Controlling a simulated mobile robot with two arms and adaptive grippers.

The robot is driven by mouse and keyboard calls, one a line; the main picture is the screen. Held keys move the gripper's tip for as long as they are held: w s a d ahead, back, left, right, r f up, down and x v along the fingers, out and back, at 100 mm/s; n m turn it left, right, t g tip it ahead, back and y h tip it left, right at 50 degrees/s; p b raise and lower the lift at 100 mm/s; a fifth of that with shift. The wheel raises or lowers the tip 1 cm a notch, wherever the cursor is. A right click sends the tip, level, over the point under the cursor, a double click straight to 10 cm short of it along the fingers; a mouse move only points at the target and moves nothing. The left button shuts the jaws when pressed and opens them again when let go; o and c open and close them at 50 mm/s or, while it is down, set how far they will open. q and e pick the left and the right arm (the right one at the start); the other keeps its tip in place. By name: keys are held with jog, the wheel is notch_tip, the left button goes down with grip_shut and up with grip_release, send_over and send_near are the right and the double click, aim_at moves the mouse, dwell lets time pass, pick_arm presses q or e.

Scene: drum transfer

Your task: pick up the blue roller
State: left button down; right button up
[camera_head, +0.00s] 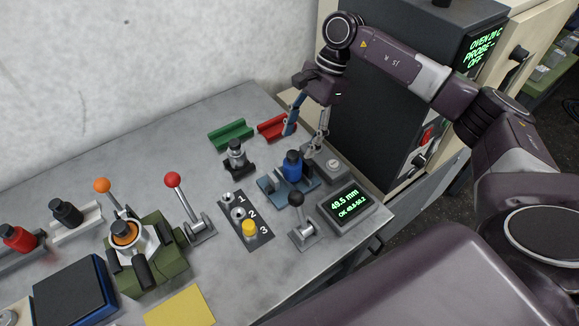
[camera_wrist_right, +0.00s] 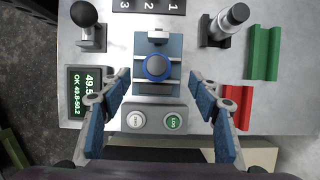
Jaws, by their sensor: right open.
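The blue roller (camera_head: 292,168) stands upright on a blue-grey fixture (camera_head: 270,187) near the right part of the bench. My right gripper (camera_head: 306,140) is open and empty, above and a little behind the roller in the head view. In the right wrist view its blue-padded fingers (camera_wrist_right: 159,78) are spread to the left and right of the roller, apart from it. My left gripper is not in view.
A display (camera_head: 346,203) reading 49.5 mm and a black-knobbed lever (camera_head: 302,215) stand close to the fixture. A two-button box (camera_head: 333,165) is beside it. Green (camera_head: 231,134) and red (camera_head: 277,127) holders and a dark clamp (camera_head: 236,158) lie behind. The oven (camera_head: 385,100) rises at right.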

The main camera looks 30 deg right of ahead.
aim_at(296, 152)
jog(key=p+x, duration=0.2)
jog(key=x, duration=0.1)
jog(key=p+x, duration=0.1)
jog(key=x, duration=0.2)
jog(key=shift+s+p, duration=0.25)
jog(key=shift+p, duration=0.1)
jog(key=shift+a+f, duration=0.15)
jog(key=shift+f, duration=0.35)
jog(key=c, duration=1.5)
grip_shut()
jog(key=shift+r, duration=0.15)
